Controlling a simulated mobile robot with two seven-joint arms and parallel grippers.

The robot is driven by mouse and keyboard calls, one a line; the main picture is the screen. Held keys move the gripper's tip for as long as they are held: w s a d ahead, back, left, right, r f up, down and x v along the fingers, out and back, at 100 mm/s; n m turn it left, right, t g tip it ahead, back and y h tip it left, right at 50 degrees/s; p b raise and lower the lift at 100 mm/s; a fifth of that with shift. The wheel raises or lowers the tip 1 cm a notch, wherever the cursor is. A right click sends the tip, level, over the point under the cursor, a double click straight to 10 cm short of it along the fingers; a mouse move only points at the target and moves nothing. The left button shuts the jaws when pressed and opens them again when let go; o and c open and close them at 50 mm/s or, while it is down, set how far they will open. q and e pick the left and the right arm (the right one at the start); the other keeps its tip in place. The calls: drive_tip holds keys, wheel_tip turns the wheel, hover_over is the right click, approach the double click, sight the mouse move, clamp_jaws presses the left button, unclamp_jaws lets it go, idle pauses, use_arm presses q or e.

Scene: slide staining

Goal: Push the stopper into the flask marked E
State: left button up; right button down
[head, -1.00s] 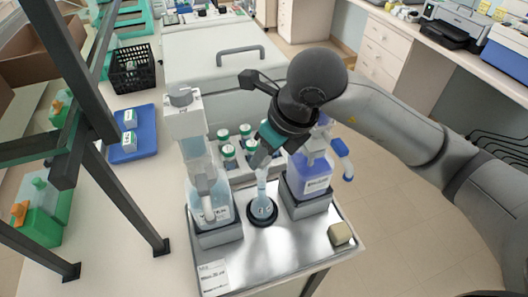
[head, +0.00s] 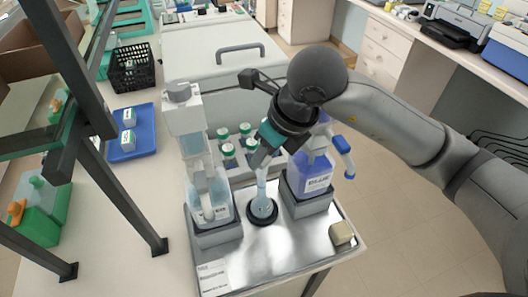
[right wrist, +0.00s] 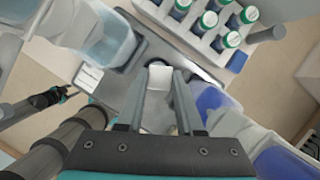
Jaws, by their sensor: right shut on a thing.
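The flask (head: 263,207) is small and narrow-necked. It stands upright in a dark ring on the metal tray (head: 290,245). The mark on its label is too small to read surely. My right gripper (head: 259,164) is directly above its neck, pointing down. In the right wrist view the two fingers (right wrist: 160,98) are close together, with a pale piece (right wrist: 160,76) at their tips. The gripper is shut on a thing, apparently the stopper. The fingers hide the stopper and the flask mouth, so I cannot tell how deep it sits. Part of my left gripper seems to show at that view's left.
A clear dispenser bottle (head: 208,190) stands close left of the flask, and a blue one (head: 318,172) close right. Several green-capped bottles (head: 228,150) stand behind. A beige block (head: 340,233) and a label card (head: 213,277) lie on the tray. Its front middle is clear.

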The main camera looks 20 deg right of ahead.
drive_tip(key=shift+f+b, duration=0.3)
drive_tip(key=shift+b, duration=0.15)
idle(0.5)
drive_tip(key=shift+c, duration=0.3)
unclamp_jaws()
drive_tip(key=shift+r+p, duration=1.9)
drive_tip(key=shift+r, duration=1.2)
drive_tip(key=shift+c, duration=0.3)
clamp_jaws()
